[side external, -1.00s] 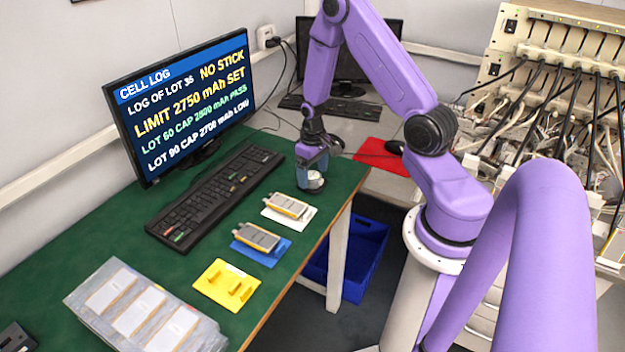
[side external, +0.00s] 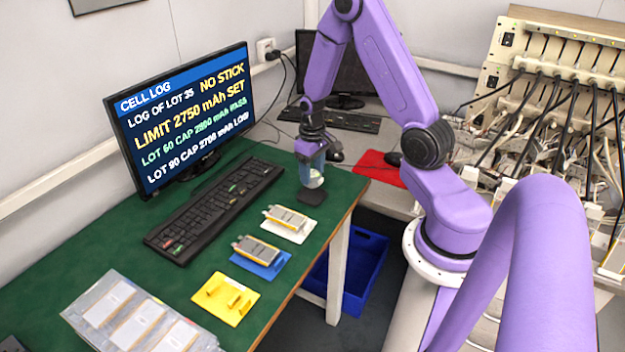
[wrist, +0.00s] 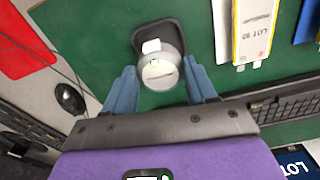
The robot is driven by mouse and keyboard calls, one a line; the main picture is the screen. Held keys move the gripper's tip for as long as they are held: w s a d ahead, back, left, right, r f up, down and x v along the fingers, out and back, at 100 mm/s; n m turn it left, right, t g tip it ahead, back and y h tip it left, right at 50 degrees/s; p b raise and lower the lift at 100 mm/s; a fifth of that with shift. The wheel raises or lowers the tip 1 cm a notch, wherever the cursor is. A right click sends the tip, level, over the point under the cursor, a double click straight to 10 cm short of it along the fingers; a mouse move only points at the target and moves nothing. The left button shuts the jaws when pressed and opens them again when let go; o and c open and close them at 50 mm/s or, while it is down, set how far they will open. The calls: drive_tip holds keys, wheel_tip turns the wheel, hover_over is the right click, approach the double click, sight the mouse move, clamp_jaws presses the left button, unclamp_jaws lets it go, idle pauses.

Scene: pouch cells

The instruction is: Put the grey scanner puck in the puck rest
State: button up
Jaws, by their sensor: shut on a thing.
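The grey scanner puck (wrist: 160,74) is a round, pale grey piece with a white patch on top. It sits between the blue fingers of my gripper (wrist: 162,88), which is shut on it. In the side view the puck (side external: 311,179) shows low between the fingers of my gripper (side external: 312,174). A dark, rounded-square base (side external: 312,197), which looks like the puck rest, lies flat on the green table just below the puck. In the wrist view the puck overlaps the near part of this base (wrist: 150,32). The exact gap between puck and base is hard to tell.
A white tray (side external: 303,238) and a blue tray (side external: 277,268) with pouch cells, and a yellow tray (side external: 226,312), line the table's front edge. A keyboard (side external: 215,210) and monitor (side external: 185,115) stand behind. A red mat (side external: 378,167) lies beyond the table.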

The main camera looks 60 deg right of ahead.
sight(313, 183)
wheel_tip(313, 183, up, 4)
drive_tip(key=shift+r, duration=0.2)
drive_tip(key=shift+f, duration=4.5)
drive_tip(key=shift+f, duration=0.1)
drive_tip(key=o, duration=1.2)
